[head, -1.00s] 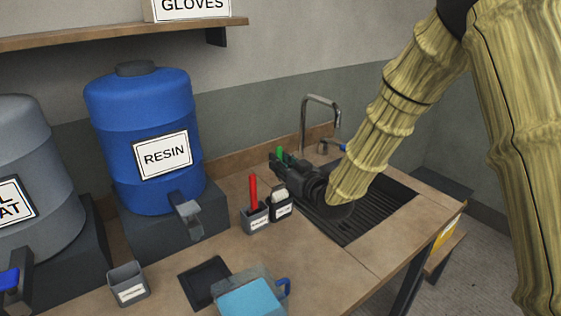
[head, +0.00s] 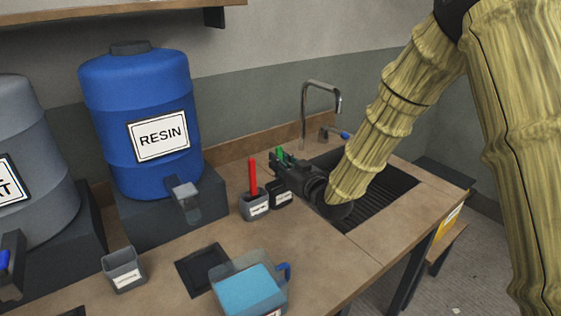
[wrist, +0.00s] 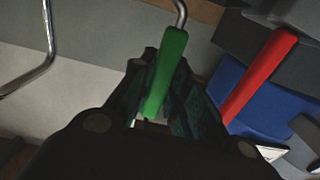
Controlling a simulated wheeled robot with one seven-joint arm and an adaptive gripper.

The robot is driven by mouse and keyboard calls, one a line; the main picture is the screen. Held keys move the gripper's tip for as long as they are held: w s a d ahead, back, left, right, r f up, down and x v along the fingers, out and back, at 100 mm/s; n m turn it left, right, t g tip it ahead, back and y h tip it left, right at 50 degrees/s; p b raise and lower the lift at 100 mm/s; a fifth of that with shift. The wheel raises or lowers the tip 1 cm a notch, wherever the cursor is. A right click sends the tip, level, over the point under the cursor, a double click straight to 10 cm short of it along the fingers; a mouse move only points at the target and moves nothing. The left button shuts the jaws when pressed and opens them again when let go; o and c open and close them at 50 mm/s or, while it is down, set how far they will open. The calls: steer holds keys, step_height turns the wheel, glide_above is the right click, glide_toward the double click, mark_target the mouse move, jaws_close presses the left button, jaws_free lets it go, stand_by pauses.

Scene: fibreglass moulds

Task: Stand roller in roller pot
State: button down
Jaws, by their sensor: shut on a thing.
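My gripper (head: 281,163) is shut on a green handle (head: 279,152), which I take to be the roller's. The handle also shows between the fingers in the wrist view (wrist: 168,65), sticking up past them. A small dark pot (head: 280,198) with a label too small to read, which I take to be the roller pot, stands just below my gripper. No white roller head shows above the pot's rim in the head view; the roller's lower end seems to be inside it. I cannot tell whether it touches the bottom.
A red handle (head: 253,177) stands in a grey pot (head: 254,206) close to the left. The sink (head: 380,196) and tap (head: 321,86) lie right and behind. A blue-filled jug (head: 250,288), an empty grey pot (head: 123,268) and the resin drum (head: 140,80) are left.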

steer(key=c, duration=1.3)
jaws_free()
steer(key=v, duration=1.2)
